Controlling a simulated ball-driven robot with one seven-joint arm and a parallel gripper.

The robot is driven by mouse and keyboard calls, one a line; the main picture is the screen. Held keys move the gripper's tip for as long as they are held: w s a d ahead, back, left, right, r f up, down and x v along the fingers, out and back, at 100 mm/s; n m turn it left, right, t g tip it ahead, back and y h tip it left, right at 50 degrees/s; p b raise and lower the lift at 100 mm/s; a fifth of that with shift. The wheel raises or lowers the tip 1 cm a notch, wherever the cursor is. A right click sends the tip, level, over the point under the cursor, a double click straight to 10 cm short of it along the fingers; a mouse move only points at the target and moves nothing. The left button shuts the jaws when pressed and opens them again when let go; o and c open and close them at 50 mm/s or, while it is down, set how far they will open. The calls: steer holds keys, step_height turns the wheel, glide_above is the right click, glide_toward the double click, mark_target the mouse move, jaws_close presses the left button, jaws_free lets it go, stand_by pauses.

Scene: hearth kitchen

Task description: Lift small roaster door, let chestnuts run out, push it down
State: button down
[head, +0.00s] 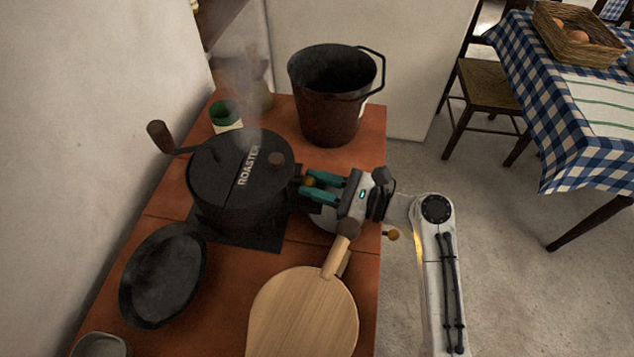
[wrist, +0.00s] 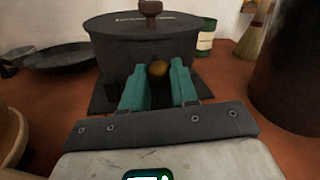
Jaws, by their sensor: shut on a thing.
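The dark drum-shaped roaster (head: 235,185), lettered ROASTER on its lid, stands on a dark plate on the tiled counter, with faint smoke or steam above it. It also shows in the wrist view (wrist: 145,50). My gripper (head: 312,186) is at the roaster's right side, its teal fingers level with the wall. In the wrist view the fingers (wrist: 158,76) are closed around a small brass-coloured knob (wrist: 157,69). The small door behind the knob is mostly hidden by my fingers, and I cannot tell how far it is raised. No chestnuts are visible.
A dark bucket (head: 330,108) stands behind. A black pan (head: 163,274) and a round wooden board (head: 303,318) lie in front. A green tin (head: 226,116) stands behind the roaster. A pale round dish, partly hidden, lies under my gripper.

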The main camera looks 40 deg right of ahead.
steer(key=shift+r+p, duration=2.25)
steer(key=shift+p, duration=0.4)
steer(key=c, duration=0.9)
jaws_free()
steer(key=shift+o, duration=0.2)
steer(key=v, duration=1)
steer(key=shift+s+d, duration=0.25)
steer(key=shift+s, duration=0.1)
